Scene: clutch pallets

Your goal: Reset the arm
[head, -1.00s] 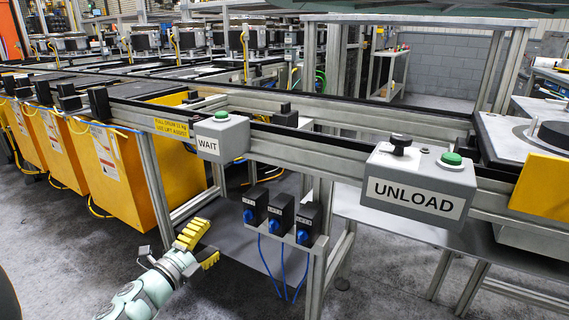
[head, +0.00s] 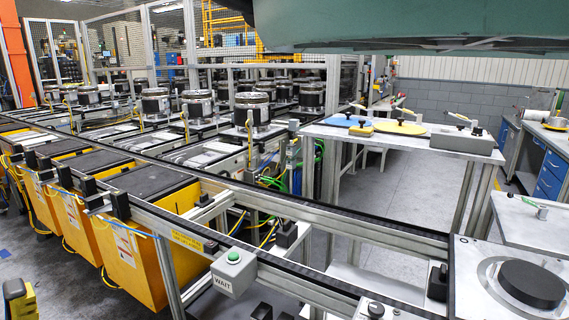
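A small part of my gripper (head: 18,297), with yellow and dark finger pieces, shows at the lower left edge of the head view. The rest of it is cut off by the frame, so whether it is open or shut cannot be told. I see nothing held in the visible part. It is over the grey floor, apart from the yellow bins.
Yellow bins (head: 130,258) line the conveyor frame at left. A grey WAIT box (head: 234,270) with a green button is on the rail. A black disc (head: 532,284) sits at lower right. A table (head: 395,139) stands behind. A dark green shape blocks the top right.

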